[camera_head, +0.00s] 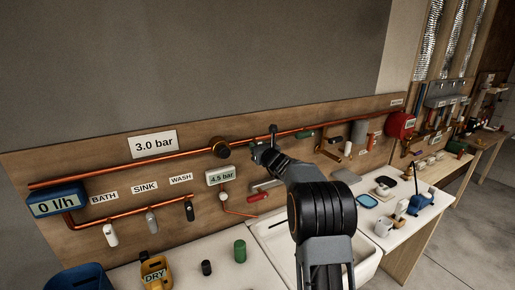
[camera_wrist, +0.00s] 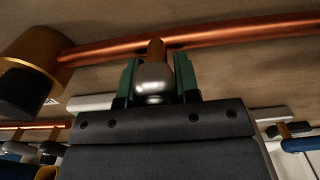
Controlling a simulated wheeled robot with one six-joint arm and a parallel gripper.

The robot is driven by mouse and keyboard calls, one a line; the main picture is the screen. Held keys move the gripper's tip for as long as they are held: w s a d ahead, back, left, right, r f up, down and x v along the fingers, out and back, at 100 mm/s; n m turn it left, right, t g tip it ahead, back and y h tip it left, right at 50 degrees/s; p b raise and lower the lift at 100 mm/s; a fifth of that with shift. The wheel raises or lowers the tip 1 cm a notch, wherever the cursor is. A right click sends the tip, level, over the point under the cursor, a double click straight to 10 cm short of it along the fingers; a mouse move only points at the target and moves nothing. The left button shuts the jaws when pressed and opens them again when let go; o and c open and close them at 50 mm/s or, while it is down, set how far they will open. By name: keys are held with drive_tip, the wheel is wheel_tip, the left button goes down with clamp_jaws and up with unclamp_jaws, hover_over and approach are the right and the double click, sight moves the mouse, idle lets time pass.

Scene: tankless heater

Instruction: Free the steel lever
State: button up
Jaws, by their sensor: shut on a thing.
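In the wrist view, the steel lever (camera_wrist: 153,82) shows as a rounded, shiny metal end below a brass stem (camera_wrist: 155,50) at the copper pipe. My gripper (camera_wrist: 156,80) has its two green fingers on either side of this metal end and is shut on it. In the head view, my gripper (camera_head: 262,150) is up at the wall board, just under the upper copper pipe. My own wrist hides much of the grip there. A small dark upright handle (camera_head: 273,129) stands at the pipe just above my gripper.
A round brass-and-black fitting (camera_head: 220,147) sits on the pipe left of my gripper; it also shows in the wrist view (camera_wrist: 30,75). A 4.5 bar display (camera_head: 221,176) is below it.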

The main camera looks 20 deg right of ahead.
drive_tip(key=shift+f, duration=0.15)
drive_tip(key=shift+d+r+n+b, duration=0.1)
drive_tip(key=shift+d+n+b, duration=0.1)
drive_tip(key=shift+n+b, duration=1.85)
drive_tip(key=shift+d+r+n+b, duration=0.15)
drive_tip(key=shift+d+n+b, duration=0.1)
drive_tip(key=shift+n+b, duration=1.75)
drive_tip(key=shift+d+r+n+b, duration=0.1)
drive_tip(key=shift+d+n+b, duration=0.1)
drive_tip(key=shift+n+b, duration=1.8)
drive_tip(key=shift+r+m+b, duration=0.1)
drive_tip(key=shift+m+b, duration=0.35)
drive_tip(key=shift+b, duration=0.3)
drive_tip(key=o, duration=0.9)
